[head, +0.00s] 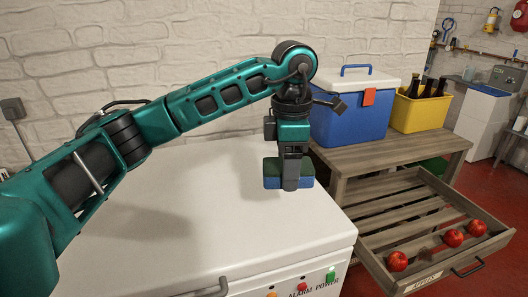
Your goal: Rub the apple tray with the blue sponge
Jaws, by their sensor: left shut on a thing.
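My left gripper (291,185) points down over the right part of the white chest top and is shut on the blue sponge (304,183). The sponge is blue below with a dark green layer on top, and it is close to the white surface; I cannot tell if it touches. The apple tray (406,219) is a slatted wooden drawer at the right, pulled out from the wooden table. Several red apples lie along its front part, such as one apple (397,261) near the front left corner. My right gripper is not in view.
The white chest (170,215) fills the front left, with a handle and buttons on its front. On the wooden table (395,152) stand a blue cooler (345,122) with a white lid and a yellow crate (417,113) of dark bottles. Red floor (490,200) lies beyond the tray.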

